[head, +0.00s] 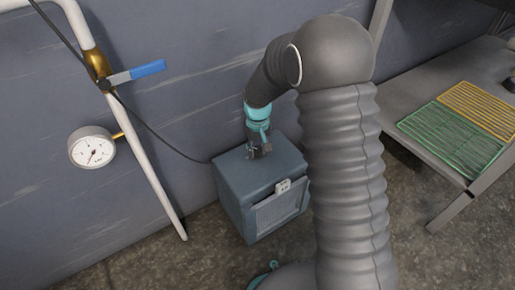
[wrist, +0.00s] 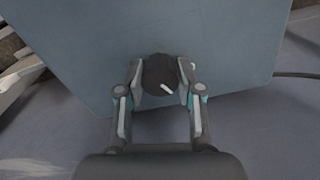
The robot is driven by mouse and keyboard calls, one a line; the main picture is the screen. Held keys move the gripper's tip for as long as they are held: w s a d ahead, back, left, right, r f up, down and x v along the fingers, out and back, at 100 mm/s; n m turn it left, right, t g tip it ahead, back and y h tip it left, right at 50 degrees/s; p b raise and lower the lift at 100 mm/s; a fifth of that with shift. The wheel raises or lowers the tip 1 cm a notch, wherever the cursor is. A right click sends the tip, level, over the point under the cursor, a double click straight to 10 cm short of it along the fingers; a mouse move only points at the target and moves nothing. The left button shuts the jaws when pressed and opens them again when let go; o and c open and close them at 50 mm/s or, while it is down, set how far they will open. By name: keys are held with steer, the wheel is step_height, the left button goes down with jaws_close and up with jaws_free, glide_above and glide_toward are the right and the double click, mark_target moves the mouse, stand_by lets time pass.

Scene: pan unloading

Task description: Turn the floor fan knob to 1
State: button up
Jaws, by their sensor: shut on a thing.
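The floor fan (head: 258,185) is a blue-grey box on the floor against the wall, with a grille on its front. Its top face (wrist: 165,30) fills much of the wrist view. The knob (wrist: 160,75) is a dark round dial with a white pointer mark, which points toward the lower right in the wrist view. My gripper (wrist: 161,85) is shut on the knob, with one finger on each side of it. In the head view my gripper (head: 259,152) is over the fan's top and hides the knob. The numbers around the knob are not readable.
A pipe with a blue-handled valve (head: 135,73) and a round gauge (head: 92,148) is at the left wall. A cable (head: 165,140) runs down to the fan. A bench (head: 415,105) with green (head: 450,138) and yellow (head: 480,108) racks stands right.

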mark_target(258, 149)
steer(key=shift+m, duration=0.4)
steer(key=o, duration=1.1)
steer(key=shift+o, duration=0.2)
steer(key=shift+r, duration=0.1)
step_height(258, 149, up, 12)
